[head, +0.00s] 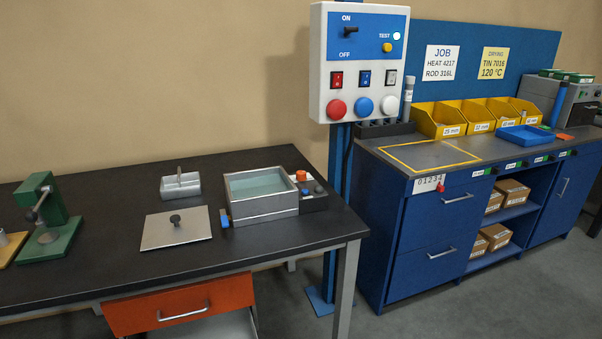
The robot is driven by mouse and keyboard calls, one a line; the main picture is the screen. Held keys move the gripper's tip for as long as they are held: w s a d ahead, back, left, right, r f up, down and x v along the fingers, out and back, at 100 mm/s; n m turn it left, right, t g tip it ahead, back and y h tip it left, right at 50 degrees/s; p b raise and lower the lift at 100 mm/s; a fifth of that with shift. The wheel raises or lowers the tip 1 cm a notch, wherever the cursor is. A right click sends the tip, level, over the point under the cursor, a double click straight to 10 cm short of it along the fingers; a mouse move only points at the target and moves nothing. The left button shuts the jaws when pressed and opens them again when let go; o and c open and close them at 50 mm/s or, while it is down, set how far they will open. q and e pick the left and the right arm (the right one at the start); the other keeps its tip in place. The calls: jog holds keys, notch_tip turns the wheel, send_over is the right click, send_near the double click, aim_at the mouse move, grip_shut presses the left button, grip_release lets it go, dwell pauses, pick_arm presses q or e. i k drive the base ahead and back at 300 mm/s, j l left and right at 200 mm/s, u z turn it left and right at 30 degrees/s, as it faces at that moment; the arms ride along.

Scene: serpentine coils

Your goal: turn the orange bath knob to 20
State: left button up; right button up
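The orange bath knob (301,175) sits on top of the dark control box (317,200) at the right side of the water bath (233,187). Its scale and pointer are too small to read. A blue knob and a dark knob sit near it on the same box. The bath is an open metal basin with pale water in it. Neither of my grippers shows in the head view.
A flat metal lid with a black knob (174,227) and a metal block with a handle (180,185) lie left of the bath. A green press (45,215) stands further left. A blue post carrying a switch panel (360,65) rises behind the table's right end. An orange drawer (180,303) is below.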

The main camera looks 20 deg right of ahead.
aim_at(301, 174)
jog(key=i+l+u, duration=0.45)
jog(key=i+l, duration=0.45)
jog(key=i, duration=0.1)
